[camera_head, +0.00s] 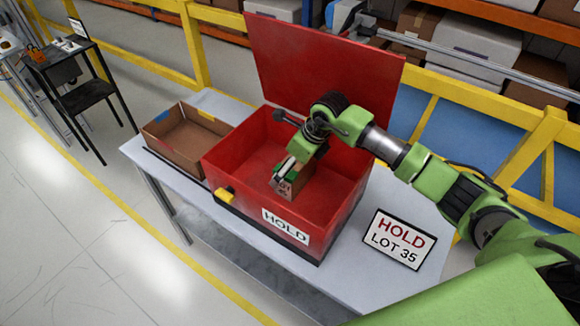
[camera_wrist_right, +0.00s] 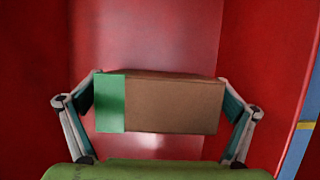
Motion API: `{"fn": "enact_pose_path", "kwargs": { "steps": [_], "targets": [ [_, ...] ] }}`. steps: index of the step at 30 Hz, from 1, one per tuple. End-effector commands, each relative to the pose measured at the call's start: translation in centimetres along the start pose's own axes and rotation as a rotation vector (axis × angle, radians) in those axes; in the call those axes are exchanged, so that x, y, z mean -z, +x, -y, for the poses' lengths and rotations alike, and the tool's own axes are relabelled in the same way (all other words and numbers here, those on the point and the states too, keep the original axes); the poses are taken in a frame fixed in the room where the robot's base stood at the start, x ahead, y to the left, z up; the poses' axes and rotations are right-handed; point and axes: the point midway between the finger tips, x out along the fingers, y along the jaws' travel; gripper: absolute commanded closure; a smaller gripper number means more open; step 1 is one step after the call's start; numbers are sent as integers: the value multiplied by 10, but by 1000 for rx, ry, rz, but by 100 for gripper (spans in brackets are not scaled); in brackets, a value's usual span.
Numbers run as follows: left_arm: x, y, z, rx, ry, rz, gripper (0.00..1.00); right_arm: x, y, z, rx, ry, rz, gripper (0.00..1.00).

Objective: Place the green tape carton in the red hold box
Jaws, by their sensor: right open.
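The brown carton with a green tape band (camera_wrist_right: 172,105) is between the fingers of my right gripper (camera_wrist_right: 165,100) in the right wrist view. The fingers are open, one at each end of the carton. In the head view the carton (camera_head: 285,188) is inside the red hold box (camera_head: 225,160), near its middle, with dark lettering on its near face. I cannot tell whether it rests flat on the box floor. The box's red lid (camera_head: 320,65) stands open at the back. My right gripper (camera_head: 292,168) reaches down into the box. My left gripper is not in view.
An open cardboard tray (camera_head: 185,137), seemingly empty, stands left of the box on the grey table (camera_head: 405,200). Yellow railings (camera_head: 490,110) and shelves of cartons are behind. A black stand is far left.

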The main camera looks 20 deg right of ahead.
Motion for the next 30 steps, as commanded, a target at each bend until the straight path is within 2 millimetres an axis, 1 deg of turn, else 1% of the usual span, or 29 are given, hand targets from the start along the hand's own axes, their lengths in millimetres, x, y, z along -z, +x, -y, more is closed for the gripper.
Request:
{"fn": "enact_pose_path", "kwargs": {
  "steps": [1, 10, 15, 18, 21, 30],
  "targets": [
    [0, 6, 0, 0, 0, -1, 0, 0, -6, 2, 4, -2, 4, 0],
    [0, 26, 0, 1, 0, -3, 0, 1, -71, 2, 5, -1, 4, 0],
    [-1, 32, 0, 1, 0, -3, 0, 1, -97, 1, 2, 0, 1, 0],
    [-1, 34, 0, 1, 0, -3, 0, 0, -106, 0, 2, 0, 2, 0],
    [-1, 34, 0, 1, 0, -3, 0, 1, -110, 0, 0, 0, 0, 0],
    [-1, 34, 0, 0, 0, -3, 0, 1, -111, 0, 0, 0, 0, 0]
  ]
}}
